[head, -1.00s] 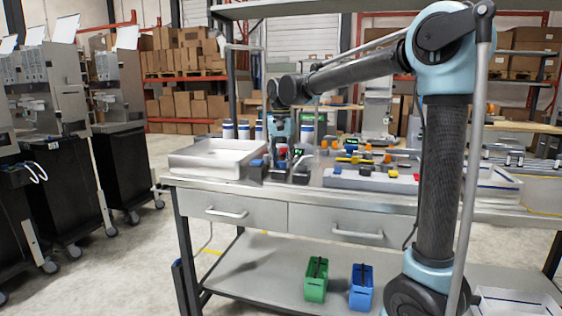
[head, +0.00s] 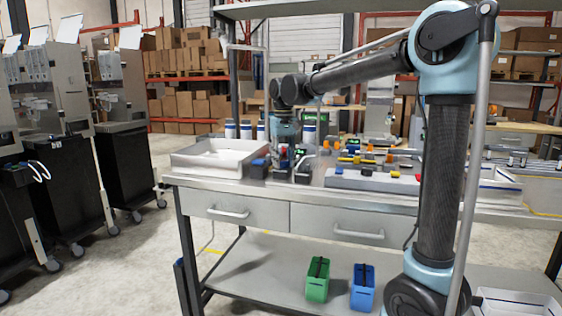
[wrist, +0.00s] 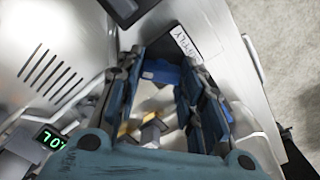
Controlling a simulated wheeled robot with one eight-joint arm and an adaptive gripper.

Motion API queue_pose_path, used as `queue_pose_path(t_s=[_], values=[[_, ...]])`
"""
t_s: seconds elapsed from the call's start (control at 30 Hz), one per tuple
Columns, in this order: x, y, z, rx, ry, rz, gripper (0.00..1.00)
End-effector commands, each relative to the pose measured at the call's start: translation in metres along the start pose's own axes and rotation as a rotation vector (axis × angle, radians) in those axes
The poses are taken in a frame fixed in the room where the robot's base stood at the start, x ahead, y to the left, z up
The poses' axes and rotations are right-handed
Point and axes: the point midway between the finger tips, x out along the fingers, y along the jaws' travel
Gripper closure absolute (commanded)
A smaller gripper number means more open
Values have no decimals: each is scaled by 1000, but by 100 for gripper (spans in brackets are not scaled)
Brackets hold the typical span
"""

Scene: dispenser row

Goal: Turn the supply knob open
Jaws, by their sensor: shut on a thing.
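My gripper (head: 282,168) points down at the left part of the bench top in the head view, behind the bench's front edge. In the wrist view its two fingers (wrist: 163,64) stand on either side of a blue part (wrist: 160,73), which I take to be the supply knob, and are shut on it. A white label (wrist: 184,43), partly readable as "SUPPLY", lies just beyond the fingertips. The knob's turn angle cannot be told, as the fingers hide much of it. In the head view the knob cannot be made out clearly.
A white tray (head: 219,154) stands left of my gripper. A grey block with a blue top (head: 259,166) is close beside it. To the right lies a long grey fixture (head: 372,181) with coloured parts. A green display (wrist: 48,139) shows at the wrist view's lower left.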

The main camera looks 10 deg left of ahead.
Motion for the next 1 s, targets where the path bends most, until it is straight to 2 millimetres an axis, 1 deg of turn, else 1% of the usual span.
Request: queue_pose_path(t_s=[0.03, 0.6, 0.8, 1.0], values=[[1, 0, 2, -43, -4, 0, 89], [2, 2, 3, -573, -7, 2, 89], [1, 3, 3, -722, -7, 3, 89], [1, 4, 2, -825, -8, 4, 89]])
